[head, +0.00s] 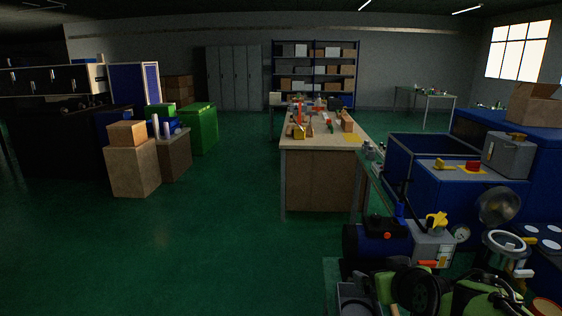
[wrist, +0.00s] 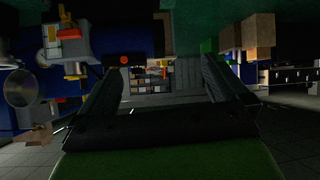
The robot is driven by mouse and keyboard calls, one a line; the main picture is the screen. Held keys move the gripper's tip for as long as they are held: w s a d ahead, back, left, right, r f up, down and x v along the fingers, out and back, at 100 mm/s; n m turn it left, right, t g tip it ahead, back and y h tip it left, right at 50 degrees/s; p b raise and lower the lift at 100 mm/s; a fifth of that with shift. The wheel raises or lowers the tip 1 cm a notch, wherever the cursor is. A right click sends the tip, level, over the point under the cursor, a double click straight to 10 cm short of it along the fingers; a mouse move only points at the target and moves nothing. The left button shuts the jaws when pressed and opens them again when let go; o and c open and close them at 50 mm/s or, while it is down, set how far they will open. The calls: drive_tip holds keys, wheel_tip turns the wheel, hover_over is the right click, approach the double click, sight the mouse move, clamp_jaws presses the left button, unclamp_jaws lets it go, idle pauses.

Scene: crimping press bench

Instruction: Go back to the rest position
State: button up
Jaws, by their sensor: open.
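My gripper (wrist: 162,68) shows in the wrist view with its two dark fingers spread wide apart. Nothing is between the fingers, and neither touches anything that I can see. The wrist view is upside down and looks across the room toward the lockers and shelves. In the head view, green and black parts of my arm show at the bottom right, low in front of the press bench. The fingertips cannot be made out there.
A blue machine with a yellow-topped grey unit (head: 432,243) stands close by at the right. Blue cabinets (head: 468,195) are behind it. A wooden workbench (head: 318,180) with tools stands ahead. Cardboard boxes (head: 133,168) and a green bin (head: 200,130) are at left. The green floor (head: 220,240) is clear at centre left.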

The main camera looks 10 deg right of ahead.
drive_tip(key=s+a+f+g+y, duration=0.1)
drive_tip(key=s+a+g, duration=0.35)
drive_tip(key=s, duration=0.75)
drive_tip(key=s+a+f+g, duration=0.1)
drive_tip(key=s+a, duration=0.6)
drive_tip(key=s, duration=0.5)
wheel_tip(320, 180, up, 13)
drive_tip(key=p, duration=1.3)
drive_tip(key=shift+w, duration=0.25)
drive_tip(key=shift+d, duration=0.1)
